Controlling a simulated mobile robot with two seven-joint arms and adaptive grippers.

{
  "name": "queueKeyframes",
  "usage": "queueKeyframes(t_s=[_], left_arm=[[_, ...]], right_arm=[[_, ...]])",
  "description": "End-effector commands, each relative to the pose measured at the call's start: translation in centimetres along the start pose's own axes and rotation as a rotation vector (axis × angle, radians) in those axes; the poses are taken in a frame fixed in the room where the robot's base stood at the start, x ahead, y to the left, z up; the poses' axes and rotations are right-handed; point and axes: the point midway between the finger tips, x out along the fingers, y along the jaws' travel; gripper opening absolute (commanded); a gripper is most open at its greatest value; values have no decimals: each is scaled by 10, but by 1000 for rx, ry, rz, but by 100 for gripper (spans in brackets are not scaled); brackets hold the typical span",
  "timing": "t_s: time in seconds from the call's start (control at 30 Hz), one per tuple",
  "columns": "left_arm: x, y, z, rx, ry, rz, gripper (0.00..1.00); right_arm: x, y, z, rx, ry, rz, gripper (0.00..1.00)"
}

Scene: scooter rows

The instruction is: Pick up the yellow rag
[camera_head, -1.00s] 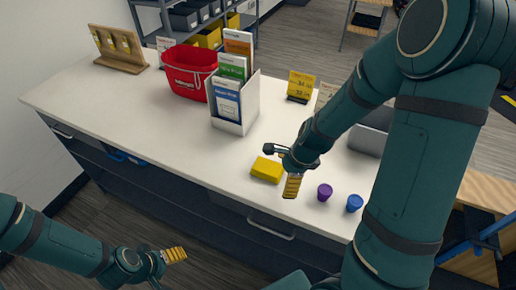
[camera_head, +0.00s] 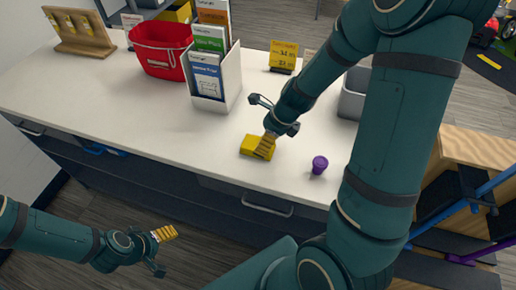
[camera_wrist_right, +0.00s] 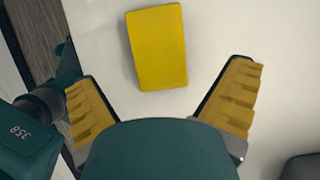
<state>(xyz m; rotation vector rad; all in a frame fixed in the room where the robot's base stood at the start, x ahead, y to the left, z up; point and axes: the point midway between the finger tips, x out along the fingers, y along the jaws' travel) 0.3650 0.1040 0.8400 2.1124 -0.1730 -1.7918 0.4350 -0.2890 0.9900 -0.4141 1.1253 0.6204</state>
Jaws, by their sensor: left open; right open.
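The yellow rag (camera_head: 250,145) lies folded as a flat block on the white counter (camera_head: 130,121), near its front edge. My right gripper (camera_head: 266,146) is just over the rag's right side in the head view, pointing down. In the right wrist view the rag (camera_wrist_right: 157,46) lies ahead of the open fingers (camera_wrist_right: 163,103), between their lines and apart from both. My left gripper (camera_head: 166,234) is out in front of the counter at the lower left, open and empty, above the floor.
A brochure holder (camera_head: 217,85), a red basket (camera_head: 160,50) and a yellow price sign (camera_head: 283,56) stand farther back. A grey bin (camera_head: 354,94) is partly behind my right arm. The counter left of the rag is clear.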

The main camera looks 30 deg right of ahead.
Motion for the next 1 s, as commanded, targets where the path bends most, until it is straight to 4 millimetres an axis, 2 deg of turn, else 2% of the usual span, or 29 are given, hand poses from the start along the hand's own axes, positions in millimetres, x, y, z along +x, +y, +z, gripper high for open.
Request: queueKeyframes(t_s=[0.2,0.33,1.0], left_arm=[[18,-6,4,1,-4,-2,73],[23,-8,7,4,-10,-1,73],[24,-8,8,4,-12,-1,73]], right_arm=[[34,3,2,0,2,3,100],[47,2,3,-1,2,1,100],[51,2,3,-2,1,1,100]])
